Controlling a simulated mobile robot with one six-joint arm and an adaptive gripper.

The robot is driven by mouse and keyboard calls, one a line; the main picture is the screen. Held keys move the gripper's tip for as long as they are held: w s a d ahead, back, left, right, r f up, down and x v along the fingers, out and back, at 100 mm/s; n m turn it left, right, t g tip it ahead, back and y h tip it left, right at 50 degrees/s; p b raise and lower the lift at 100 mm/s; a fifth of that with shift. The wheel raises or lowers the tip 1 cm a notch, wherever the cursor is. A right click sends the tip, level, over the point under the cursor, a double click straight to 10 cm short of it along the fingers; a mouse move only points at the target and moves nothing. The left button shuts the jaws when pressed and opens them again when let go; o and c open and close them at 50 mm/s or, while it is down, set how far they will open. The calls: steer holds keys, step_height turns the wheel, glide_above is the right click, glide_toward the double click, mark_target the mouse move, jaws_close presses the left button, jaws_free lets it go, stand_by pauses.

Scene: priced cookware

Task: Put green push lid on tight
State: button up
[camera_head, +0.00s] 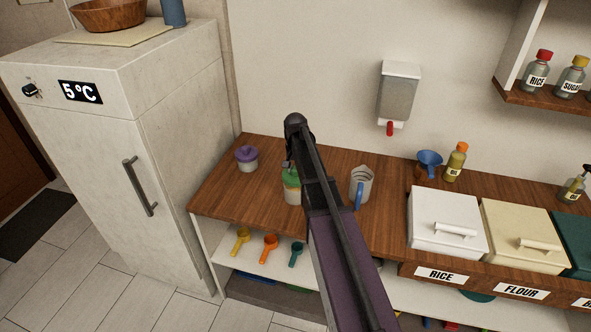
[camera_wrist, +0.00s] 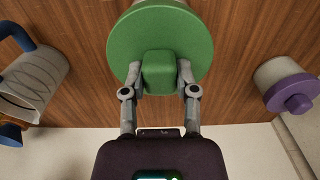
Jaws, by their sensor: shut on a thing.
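The green push lid (camera_wrist: 190,40) is a round disc with a square knob, seen in the wrist view. My gripper (camera_wrist: 160,75) has one finger on each side of the knob and is shut on it. In the head view the green lid (camera_head: 290,177) is at the top of a pale jar (camera_head: 292,197) on the wooden counter, partly hidden by my arm. I cannot tell whether it is seated or tilted on the rim. The lid covers most of the jar in the wrist view.
A jar with a purple lid (camera_head: 247,158) stands left on the counter (camera_head: 222,190). A measuring jug with a blue handle (camera_head: 363,183) stands close on the right. A wall dispenser (camera_head: 399,92) hangs behind. White and cream bins (camera_head: 446,222) are farther right.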

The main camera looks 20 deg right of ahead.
mark_target(295, 176)
steer(key=shift+f+b, duration=1.1)
steer(key=shift+f, duration=0.3)
steer(key=shift+f+b, duration=0.7)
steer(key=shift+b, duration=0.05)
jaws_close()
stand_by(0.9)
steer(key=o, duration=1.1)
jaws_free()
steer(key=shift+r+p, duration=0.45)
steer(key=shift+r+p, duration=3.1)
